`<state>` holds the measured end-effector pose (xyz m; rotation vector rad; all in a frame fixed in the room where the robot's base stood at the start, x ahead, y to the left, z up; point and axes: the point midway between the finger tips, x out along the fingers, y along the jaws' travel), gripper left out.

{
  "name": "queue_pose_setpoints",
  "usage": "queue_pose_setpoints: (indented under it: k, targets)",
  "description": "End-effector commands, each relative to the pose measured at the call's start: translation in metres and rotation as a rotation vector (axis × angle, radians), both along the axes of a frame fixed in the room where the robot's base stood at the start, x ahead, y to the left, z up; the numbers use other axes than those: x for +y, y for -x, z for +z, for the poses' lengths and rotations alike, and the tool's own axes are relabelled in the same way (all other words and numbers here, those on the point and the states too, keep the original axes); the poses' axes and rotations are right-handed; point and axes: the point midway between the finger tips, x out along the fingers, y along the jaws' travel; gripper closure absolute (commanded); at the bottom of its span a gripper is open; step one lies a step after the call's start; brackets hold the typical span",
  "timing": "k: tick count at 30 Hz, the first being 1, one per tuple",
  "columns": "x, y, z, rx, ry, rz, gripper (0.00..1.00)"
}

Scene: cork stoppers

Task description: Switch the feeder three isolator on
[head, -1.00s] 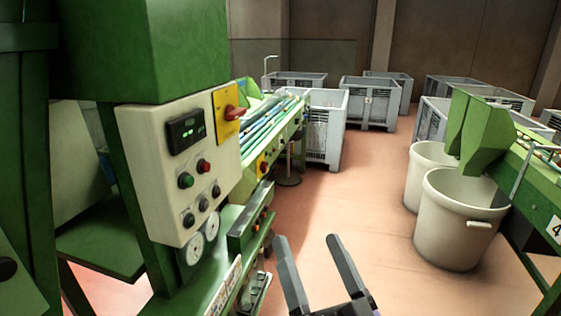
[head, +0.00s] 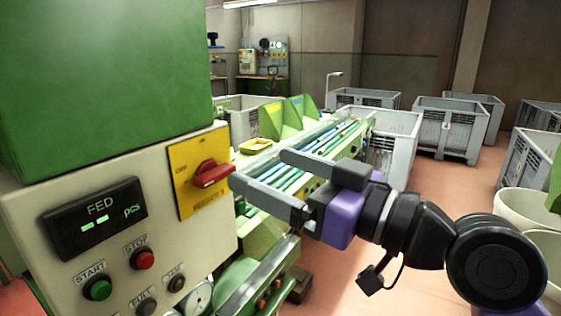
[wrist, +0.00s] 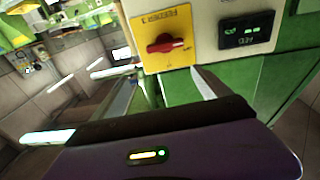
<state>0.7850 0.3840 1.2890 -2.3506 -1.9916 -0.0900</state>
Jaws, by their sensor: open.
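The isolator is a red rotary handle (head: 211,174) on a yellow plate (head: 185,200), at the right edge of a cream control panel (head: 28,225). The handle lies roughly sideways across the plate. In the wrist view the handle (wrist: 166,44) is seen ahead of the fingers, and the plate (wrist: 178,20) carries lettering that appears to read FEEDER 3. My gripper (head: 258,170) is open and empty, just right of the handle in the head view, its fingers pointing toward the panel. One fingertip looks very near the handle; contact cannot be told.
The panel also holds a lit FED display (head: 95,218), a green START button (head: 97,288) and a red STOP button (head: 142,259). A green housing (head: 105,80) overhangs it. A conveyor (head: 320,150) runs behind my gripper. Grey crates (head: 450,130) stand farther back on open floor.

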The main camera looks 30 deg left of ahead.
Motion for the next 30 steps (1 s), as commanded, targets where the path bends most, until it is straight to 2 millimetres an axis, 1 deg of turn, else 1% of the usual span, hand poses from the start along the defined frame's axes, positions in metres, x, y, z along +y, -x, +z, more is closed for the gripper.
queue_pose_setpoints:
  k: [1,3,6,8,11,22,27,30]
  targets:
    - [0.003,0.005,-0.01,0.016,0.023,0.029,0.13]
    - [0.004,0.011,-0.016,0.021,0.047,0.061,0.13]
    - [0.005,0.018,-0.022,0.018,0.072,0.085,0.13]
    - [0.006,0.019,-0.024,0.012,0.081,0.09,0.13]
    - [0.013,0.019,-0.024,0.005,0.086,0.091,0.13]
    - [0.066,0.014,-0.024,0.006,0.086,0.089,0.13]
    - [0.08,0.013,-0.025,0.006,0.085,0.088,0.13]
    - [0.082,0.012,-0.025,0.005,0.084,0.087,0.13]
